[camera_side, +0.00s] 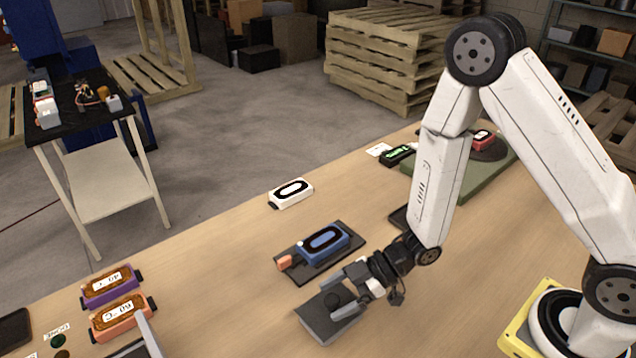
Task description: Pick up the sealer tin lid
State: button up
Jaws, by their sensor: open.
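A flat grey block (315,322) with a small dark round piece (332,299) on its top lies on the wooden table, front centre. The round piece may be the sealer tin lid or its knob; I cannot tell for certain. My gripper (342,299) is low over the block, tilted toward the left, with its fingers open. The dark round piece shows between the fingertips. Whether the fingers touch it or the block is not clear. My fingers and wrist hide the block's right part.
A blue detector (326,240) sits on a dark mat (303,277) just behind my gripper. A white detector (291,193) stands farther back. Purple (109,288) and orange (122,315) detectors are at front left. A green board (465,184) lies at back right. The table's middle left is clear.

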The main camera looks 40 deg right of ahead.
aim_at(336, 297)
dwell(0.5)
grip_shut()
jog(key=shift+r, duration=0.1)
notch_tip(336, 297, up, 10)
dwell(1.1)
jog(key=shift+w, duration=0.1)
dwell(0.6)
